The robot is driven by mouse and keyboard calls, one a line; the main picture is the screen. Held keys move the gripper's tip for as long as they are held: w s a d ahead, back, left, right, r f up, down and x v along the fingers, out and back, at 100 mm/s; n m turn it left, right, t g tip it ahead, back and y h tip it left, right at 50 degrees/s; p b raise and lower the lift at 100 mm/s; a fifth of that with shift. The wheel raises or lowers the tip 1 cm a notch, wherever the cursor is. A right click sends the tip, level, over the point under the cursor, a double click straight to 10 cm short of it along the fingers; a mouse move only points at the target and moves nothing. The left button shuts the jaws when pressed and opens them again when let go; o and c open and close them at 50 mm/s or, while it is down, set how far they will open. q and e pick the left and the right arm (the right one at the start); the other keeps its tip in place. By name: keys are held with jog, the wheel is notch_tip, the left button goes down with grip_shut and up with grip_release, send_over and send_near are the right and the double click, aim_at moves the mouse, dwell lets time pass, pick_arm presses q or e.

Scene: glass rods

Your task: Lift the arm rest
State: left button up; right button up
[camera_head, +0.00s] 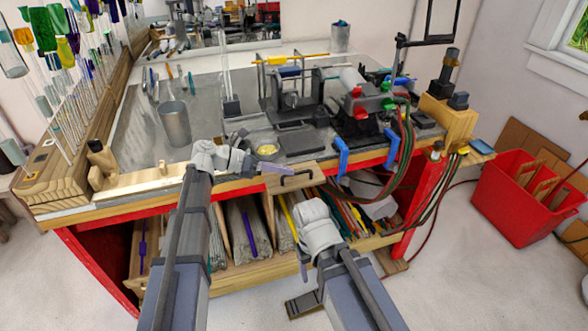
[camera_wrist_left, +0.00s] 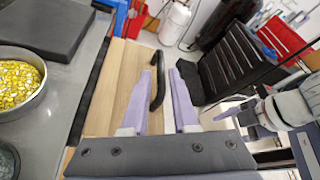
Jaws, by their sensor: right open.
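The arm rest is a light wooden board (camera_head: 315,172) with a black handle (camera_head: 297,181) at the table's front edge. In the left wrist view, the board (camera_wrist_left: 125,80) and its curved black handle (camera_wrist_left: 160,78) are just ahead of my fingers. My left gripper (camera_wrist_left: 161,72) is open, its two pale purple fingers apart. The handle appears between or just beyond the fingertips; contact is not clear. In the head view, my left gripper (camera_head: 277,168) is beside the handle's left end. My right gripper (camera_head: 303,264) is open and low, in front of the table's shelf, away from the handle.
Shelves of rods (camera_head: 247,225) lie below. A red bin (camera_head: 520,200) stands right.

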pick_arm(q)
jog(key=shift+p+v, duration=0.4)
jog(key=shift+v, duration=1.25)
jog(key=shift+a, duration=0.1)
